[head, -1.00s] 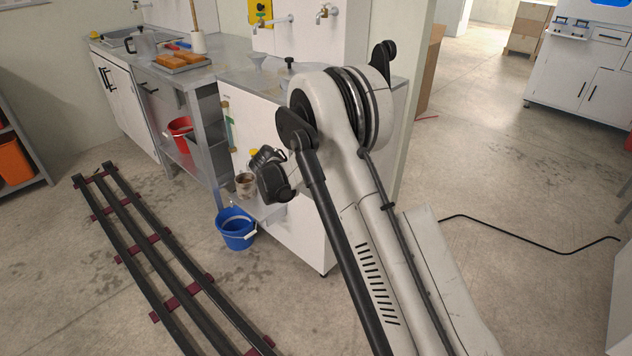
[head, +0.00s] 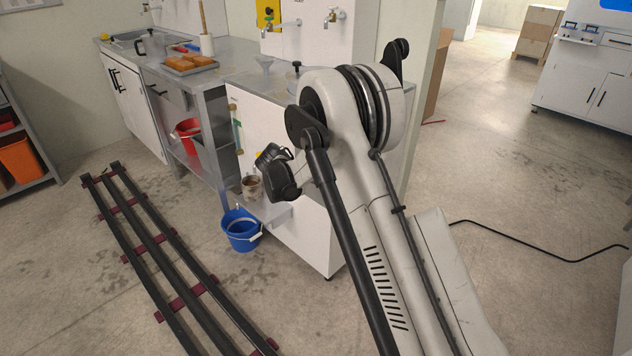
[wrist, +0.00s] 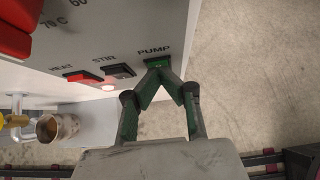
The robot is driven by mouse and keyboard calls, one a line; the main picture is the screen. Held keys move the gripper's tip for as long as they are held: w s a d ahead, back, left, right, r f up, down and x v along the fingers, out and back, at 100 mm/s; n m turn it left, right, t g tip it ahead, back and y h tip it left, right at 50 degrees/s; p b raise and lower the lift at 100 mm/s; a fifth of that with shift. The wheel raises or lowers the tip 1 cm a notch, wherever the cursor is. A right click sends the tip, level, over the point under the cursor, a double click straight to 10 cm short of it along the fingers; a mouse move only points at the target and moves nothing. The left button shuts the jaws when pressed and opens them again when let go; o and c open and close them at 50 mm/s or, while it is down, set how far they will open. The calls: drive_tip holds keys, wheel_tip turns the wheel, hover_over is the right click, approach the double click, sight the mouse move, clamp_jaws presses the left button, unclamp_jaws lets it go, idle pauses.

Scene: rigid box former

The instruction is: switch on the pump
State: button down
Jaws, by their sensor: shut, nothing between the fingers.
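In the wrist view a grey panel carries the labels HEAT, STIR and PUMP. The pump switch (wrist: 158,62) is green, under the PUMP label, and partly hidden by my fingertips. My gripper (wrist: 155,74) is shut, its two dark green fingers meeting in a point over the lower part of that switch. Nothing is held. I cannot tell whether the tips touch the switch or which way it is set. The red heat switch (wrist: 83,76) and the dark stir switch (wrist: 120,70) are to the left. In the head view the panel's labelled face is not visible.
A metal cup (wrist: 57,127) stands at the lower left of the wrist view, near a brass tap. In the head view a blue bucket (head: 241,231) is on the floor beside the white cabinet, with dark rails (head: 165,250) to its left.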

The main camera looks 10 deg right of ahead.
drive_tip(key=a+f+p+v, duration=0.1)
drive_tip(key=p+v, duration=0.1)
drive_tip(key=v, duration=1.1)
drive_tip(key=shift+s, duration=0.4)
drive_tip(key=shift+f, duration=0.15)
